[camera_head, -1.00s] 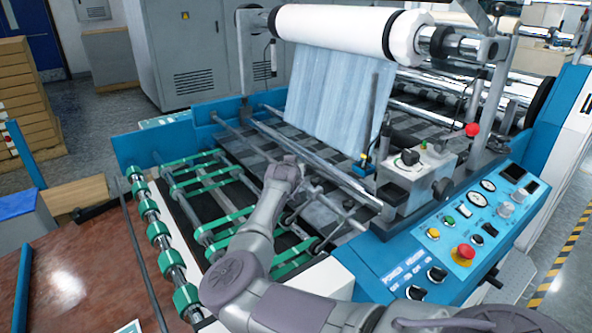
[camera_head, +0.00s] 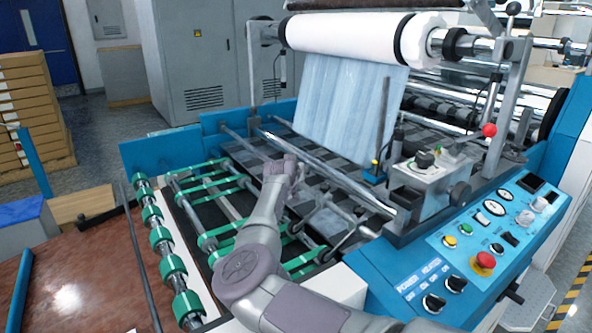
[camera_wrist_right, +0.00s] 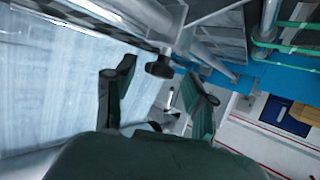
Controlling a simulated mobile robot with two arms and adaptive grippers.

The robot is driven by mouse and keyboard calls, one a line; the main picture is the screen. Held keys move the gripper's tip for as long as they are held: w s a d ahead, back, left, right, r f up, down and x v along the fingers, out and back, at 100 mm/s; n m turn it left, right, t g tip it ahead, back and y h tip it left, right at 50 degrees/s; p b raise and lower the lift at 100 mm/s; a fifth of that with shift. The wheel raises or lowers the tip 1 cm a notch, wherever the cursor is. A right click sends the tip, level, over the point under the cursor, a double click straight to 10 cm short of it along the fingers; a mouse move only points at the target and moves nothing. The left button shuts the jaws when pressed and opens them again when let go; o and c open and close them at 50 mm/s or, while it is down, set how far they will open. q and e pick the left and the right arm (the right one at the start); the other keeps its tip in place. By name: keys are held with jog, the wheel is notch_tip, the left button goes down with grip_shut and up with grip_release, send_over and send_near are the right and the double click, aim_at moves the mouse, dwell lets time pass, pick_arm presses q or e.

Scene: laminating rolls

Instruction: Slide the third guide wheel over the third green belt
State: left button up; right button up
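My right arm reaches in from the bottom right in the head view, with its wrist end (camera_head: 281,170) above the silver cross bars. In the right wrist view the right gripper (camera_wrist_right: 160,72) has its two dark fingers spread apart. A small black wheel-like part (camera_wrist_right: 160,65) on a metal bar shows between the fingertips, apart from both; I cannot tell whether it is the third guide wheel. Several green belts (camera_head: 222,227) run over the rollers left of the arm. Green bands also show in the wrist view (camera_wrist_right: 290,46). My left gripper is not in view.
A large white roll (camera_head: 350,35) with a pale blue film sheet (camera_head: 345,105) stands behind. A grey block (camera_head: 425,190) and blue control panel (camera_head: 490,235) are at right. A reddish-brown table (camera_head: 75,270) lies at left.

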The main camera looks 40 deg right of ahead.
jog(key=v, duration=0.7)
jog(key=shift+a, duration=0.2)
jog(key=shift+s, duration=0.15)
